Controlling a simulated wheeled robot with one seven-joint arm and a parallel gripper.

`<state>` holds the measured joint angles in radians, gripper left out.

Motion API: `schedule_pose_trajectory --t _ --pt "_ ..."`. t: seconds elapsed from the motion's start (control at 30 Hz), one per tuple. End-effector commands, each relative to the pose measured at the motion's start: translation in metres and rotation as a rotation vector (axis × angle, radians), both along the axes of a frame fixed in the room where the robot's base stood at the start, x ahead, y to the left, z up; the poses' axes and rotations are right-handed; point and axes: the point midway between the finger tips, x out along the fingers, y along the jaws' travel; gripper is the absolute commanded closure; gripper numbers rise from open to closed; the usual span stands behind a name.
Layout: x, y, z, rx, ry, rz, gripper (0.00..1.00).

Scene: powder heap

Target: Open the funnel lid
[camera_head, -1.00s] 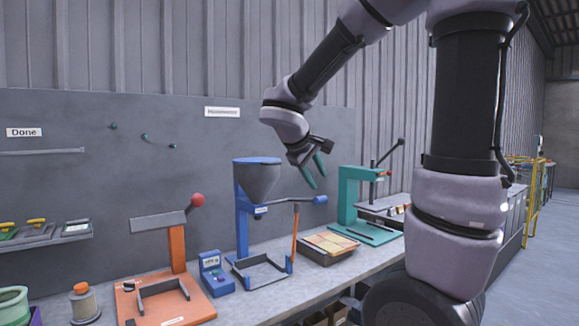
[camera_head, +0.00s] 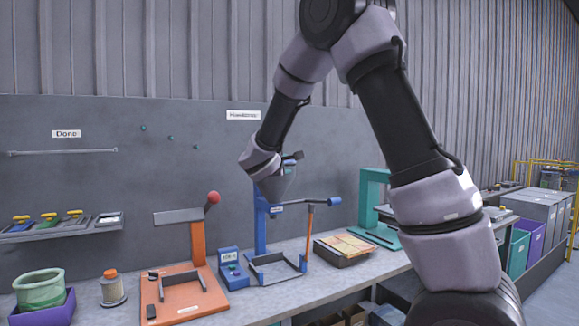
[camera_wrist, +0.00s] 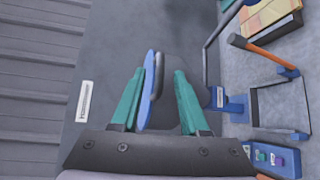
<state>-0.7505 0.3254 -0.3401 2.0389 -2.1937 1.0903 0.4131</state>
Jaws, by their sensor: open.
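The grey funnel (camera_head: 279,186) stands on a blue post (camera_head: 260,230) on the bench, partly hidden by my wrist in the head view. Its blue lid (camera_wrist: 149,88) shows almost edge-on in the wrist view, beside a dark rim. That view is turned sideways. My gripper (camera_wrist: 160,73) has two green fingers spread apart. The lid edge lies between them in the picture, closer to the left finger, and I see a gap to the right finger. I cannot tell whether a finger touches the lid. In the head view my arm covers most of the lid and fingers.
A blue-ended lever (camera_head: 334,201) sticks out right of the post. An orange press (camera_head: 183,290) and a small blue control box (camera_head: 232,268) stand to the left. A tray of tan pieces (camera_head: 344,247) and a green stand (camera_head: 374,205) are to the right. The wall is close behind.

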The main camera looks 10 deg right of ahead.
Motion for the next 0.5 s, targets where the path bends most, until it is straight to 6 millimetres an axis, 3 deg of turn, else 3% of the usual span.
schedule_pose_trajectory --t 0.2,0.5 --pt "0.025 -0.014 -0.005 0.0 0.001 -0.002 0.55" --pt "0.031 -0.017 -0.005 0.0 0.001 0.0 0.55"
